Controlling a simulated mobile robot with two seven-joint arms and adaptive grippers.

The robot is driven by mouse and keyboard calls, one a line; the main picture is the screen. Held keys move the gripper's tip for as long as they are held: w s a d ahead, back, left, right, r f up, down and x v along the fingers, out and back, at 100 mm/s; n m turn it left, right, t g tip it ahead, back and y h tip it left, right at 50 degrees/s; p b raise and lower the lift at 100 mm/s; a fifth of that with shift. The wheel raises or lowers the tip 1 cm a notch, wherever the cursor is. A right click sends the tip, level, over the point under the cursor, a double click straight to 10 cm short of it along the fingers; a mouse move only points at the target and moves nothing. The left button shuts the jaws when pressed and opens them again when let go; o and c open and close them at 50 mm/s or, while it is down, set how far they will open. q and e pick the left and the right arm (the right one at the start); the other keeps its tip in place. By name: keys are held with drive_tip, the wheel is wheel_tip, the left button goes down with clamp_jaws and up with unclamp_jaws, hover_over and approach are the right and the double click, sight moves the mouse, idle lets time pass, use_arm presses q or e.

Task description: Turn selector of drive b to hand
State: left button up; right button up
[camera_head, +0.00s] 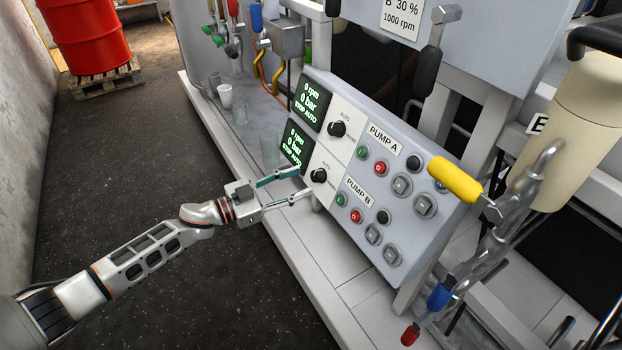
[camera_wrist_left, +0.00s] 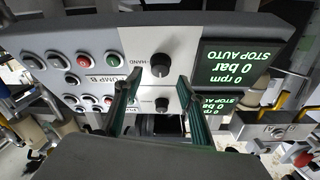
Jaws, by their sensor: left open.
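The control panel (camera_head: 402,217) has an upper row marked PUMP A and a lower row marked PUMP B. The black selector knob of drive B (camera_head: 319,175) sits on a white plate at the left of the PUMP B row; it also shows in the left wrist view (camera_wrist_left: 160,65). The pump B display (camera_head: 295,144) reads 0 rpm, 0 bar, STOP AUTO. My left gripper (camera_head: 305,182) is open, its two fingers reaching toward this knob from the left. In the left wrist view the fingertips lie either side of the knob; contact cannot be told. My right gripper is not in view.
The pump A selector (camera_head: 337,129) and its display (camera_head: 312,103) sit just above. Green and red buttons lie to the right. A yellow-handled lever (camera_head: 455,180) stands right of the panel. A white cup (camera_head: 225,96) stands on the ledge; a red drum (camera_head: 90,33) is far left.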

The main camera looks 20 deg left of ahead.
sight(314, 177)
use_arm(q)
drive_tip(key=shift+b+x, duration=0.3)
drive_tip(key=shift+x, duration=1.75)
drive_tip(key=shift+f, duration=0.1)
drive_tip(key=shift+c, duration=0.3)
drive_tip(key=c, duration=1)
drive_tip(key=shift+c, duration=0.2)
